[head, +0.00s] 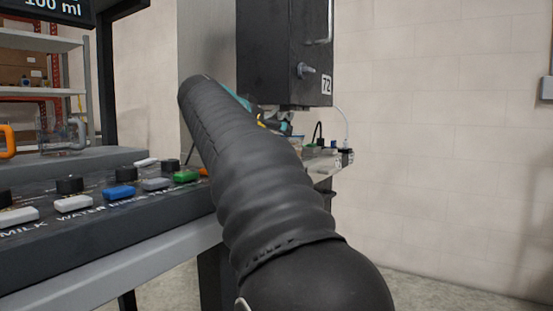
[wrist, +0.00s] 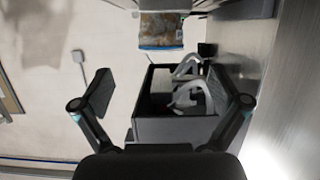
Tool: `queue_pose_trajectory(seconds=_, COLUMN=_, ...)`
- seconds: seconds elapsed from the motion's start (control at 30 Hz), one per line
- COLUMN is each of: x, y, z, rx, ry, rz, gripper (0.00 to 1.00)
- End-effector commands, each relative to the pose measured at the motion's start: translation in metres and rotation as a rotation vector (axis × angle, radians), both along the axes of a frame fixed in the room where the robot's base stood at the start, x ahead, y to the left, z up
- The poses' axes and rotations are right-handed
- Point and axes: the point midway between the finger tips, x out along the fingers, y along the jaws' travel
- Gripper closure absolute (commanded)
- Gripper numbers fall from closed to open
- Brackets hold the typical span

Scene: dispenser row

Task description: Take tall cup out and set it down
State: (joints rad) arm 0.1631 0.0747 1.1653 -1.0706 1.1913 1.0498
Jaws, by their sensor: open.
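My gripper (wrist: 164,86) is open in the wrist view, its two fingers spread wide at left and right with nothing between them. Beyond the fingers is a dark open box (wrist: 172,130) with white curved shapes inside. I cannot tell what those shapes are. No tall cup can be made out for certain. In the head view a clear cup (head: 60,138) with a grey handle stands at the far left. My arm crosses the middle of the head view and hides most of the gripper end.
A dark control panel (head: 110,215) with coloured buttons and knobs lies at left in the head view. A dark cabinet (head: 285,50) marked 72 hangs on the wall behind my arm. A cluttered counter (head: 330,163) is below it. Shelving (head: 40,90) stands far left.

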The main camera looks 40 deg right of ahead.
Motion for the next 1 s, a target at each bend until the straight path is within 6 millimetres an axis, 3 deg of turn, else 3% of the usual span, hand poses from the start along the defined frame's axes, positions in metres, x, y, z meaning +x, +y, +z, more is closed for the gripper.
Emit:
queue_pose_trajectory(seconds=0.2, x=0.006, y=-0.001, z=-0.010, rx=-0.003, ry=-0.008, rz=0.006, gripper=0.02)
queue_pose_trajectory(seconds=0.5, x=0.024, y=-0.040, z=-0.022, rx=-0.003, ry=-0.008, rz=0.009, gripper=0.02)
queue_pose_trajectory(seconds=0.83, x=0.031, y=-0.059, z=-0.029, rx=-0.003, ry=-0.006, rz=0.009, gripper=0.02)
queue_pose_trajectory(seconds=1.0, x=0.035, y=-0.078, z=-0.037, rx=-0.003, ry=-0.006, rz=0.006, gripper=0.02)
